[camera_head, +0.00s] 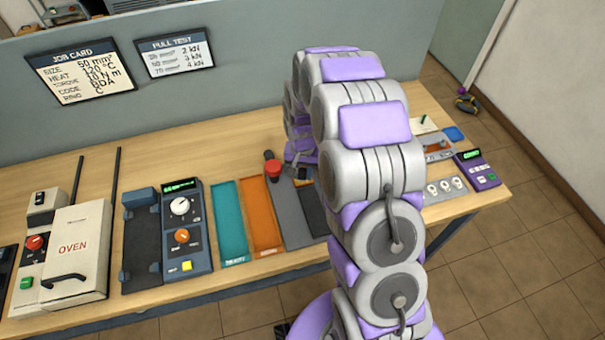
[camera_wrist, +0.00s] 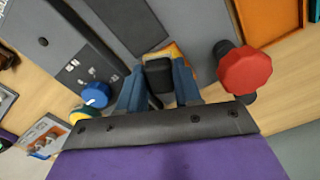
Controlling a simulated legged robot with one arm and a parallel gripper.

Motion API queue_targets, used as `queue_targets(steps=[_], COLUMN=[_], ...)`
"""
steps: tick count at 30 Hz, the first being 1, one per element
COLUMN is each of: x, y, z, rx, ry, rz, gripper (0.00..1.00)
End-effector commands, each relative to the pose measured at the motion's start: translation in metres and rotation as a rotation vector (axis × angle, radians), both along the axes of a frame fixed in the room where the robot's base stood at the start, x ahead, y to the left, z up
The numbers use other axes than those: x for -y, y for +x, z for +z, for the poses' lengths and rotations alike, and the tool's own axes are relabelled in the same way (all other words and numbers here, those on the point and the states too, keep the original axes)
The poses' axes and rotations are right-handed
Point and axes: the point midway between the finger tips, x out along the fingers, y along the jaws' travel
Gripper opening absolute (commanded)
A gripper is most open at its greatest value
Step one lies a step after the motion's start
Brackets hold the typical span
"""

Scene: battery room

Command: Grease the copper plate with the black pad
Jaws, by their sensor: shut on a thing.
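My gripper (camera_wrist: 158,92) has its two blue fingers shut on the black pad (camera_wrist: 158,74), which sits between them in the wrist view. A small orange-copper surface (camera_wrist: 176,52), probably the copper plate, shows just past the pad. I cannot tell whether the pad touches it, and most of it is hidden. In the head view my arm covers most of the gripper and the spot where it works, next to the red knob (camera_head: 272,167).
The red knob also stands close to the fingers in the wrist view (camera_wrist: 245,72). A blue cap (camera_wrist: 95,95) is on the other side. Teal (camera_head: 229,222) and orange (camera_head: 263,215) trays, a control unit (camera_head: 186,225) and an oven (camera_head: 75,250) lie left. A purple meter (camera_head: 477,170) stands right.

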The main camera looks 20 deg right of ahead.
Motion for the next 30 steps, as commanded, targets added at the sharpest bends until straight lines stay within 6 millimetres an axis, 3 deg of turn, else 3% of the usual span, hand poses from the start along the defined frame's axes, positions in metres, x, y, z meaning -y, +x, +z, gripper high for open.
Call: queue_targets(steps=[12, 30], x=[0.004, 0.003], y=[0.0, 0.0], z=[0.035, 0.037], rx=[0.001, 0.0], ry=[0.002, 0.001], rz=[0.001, 0.001], gripper=[0.09, 0.09])
